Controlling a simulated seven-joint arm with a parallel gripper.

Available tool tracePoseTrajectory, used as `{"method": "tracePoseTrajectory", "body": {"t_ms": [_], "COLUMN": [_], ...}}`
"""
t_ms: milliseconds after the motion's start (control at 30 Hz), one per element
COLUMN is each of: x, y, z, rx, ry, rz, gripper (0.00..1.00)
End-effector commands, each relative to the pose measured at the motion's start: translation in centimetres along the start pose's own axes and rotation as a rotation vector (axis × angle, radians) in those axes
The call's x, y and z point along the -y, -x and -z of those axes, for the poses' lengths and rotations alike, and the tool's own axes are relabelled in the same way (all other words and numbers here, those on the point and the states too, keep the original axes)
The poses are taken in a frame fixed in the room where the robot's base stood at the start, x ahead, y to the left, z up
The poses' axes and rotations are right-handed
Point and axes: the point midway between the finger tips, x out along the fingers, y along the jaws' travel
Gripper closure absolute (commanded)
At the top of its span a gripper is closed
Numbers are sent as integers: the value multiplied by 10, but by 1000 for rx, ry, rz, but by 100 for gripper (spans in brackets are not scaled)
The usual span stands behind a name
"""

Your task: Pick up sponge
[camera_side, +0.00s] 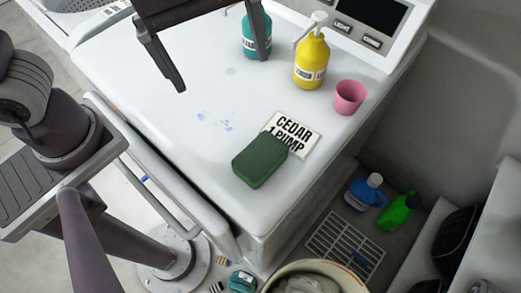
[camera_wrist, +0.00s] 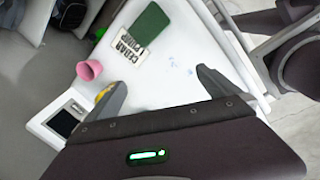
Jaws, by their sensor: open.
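The sponge (camera_side: 259,160) is a dark green block lying on the white top near its front corner, partly over a card. In the wrist view the sponge (camera_wrist: 147,28) lies beyond the fingertips, beside the card. The card (camera_side: 294,133) reads "CEDAR 1 PUMP" and also shows in the wrist view (camera_wrist: 127,49). My gripper (camera_side: 222,65) is open and empty above the back of the white top, left of the bottles and away from the sponge. In the wrist view my gripper (camera_wrist: 160,80) has its two fingers spread wide.
A teal bottle (camera_side: 256,38), a yellow pump bottle (camera_side: 311,62) and a pink cup (camera_side: 349,97) stand along the back right of the white top (camera_side: 150,95). A screen panel (camera_side: 372,15) rises behind. Blue (camera_side: 364,193) and green (camera_side: 399,211) bottles sit lower right. The top's left-middle is clear.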

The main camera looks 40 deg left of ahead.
Motion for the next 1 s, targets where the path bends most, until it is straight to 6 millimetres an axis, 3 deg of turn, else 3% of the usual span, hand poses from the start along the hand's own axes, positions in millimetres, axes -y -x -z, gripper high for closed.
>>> {"method": "tracePoseTrajectory", "body": {"t_ms": [100,200,300,700,967,1000], "x": [-17,-20,-20,-12,-12,-12], "y": [-42,-65,-77,-140,-146,-146], "z": [-48,-74,-85,-77,-77,-77], "rx": [-20,-53,-71,-75,-73,-73], "ry": [269,431,507,524,522,522], "rz": [98,135,149,152,149,149], "gripper": [0,0,0,0,0,4]}}
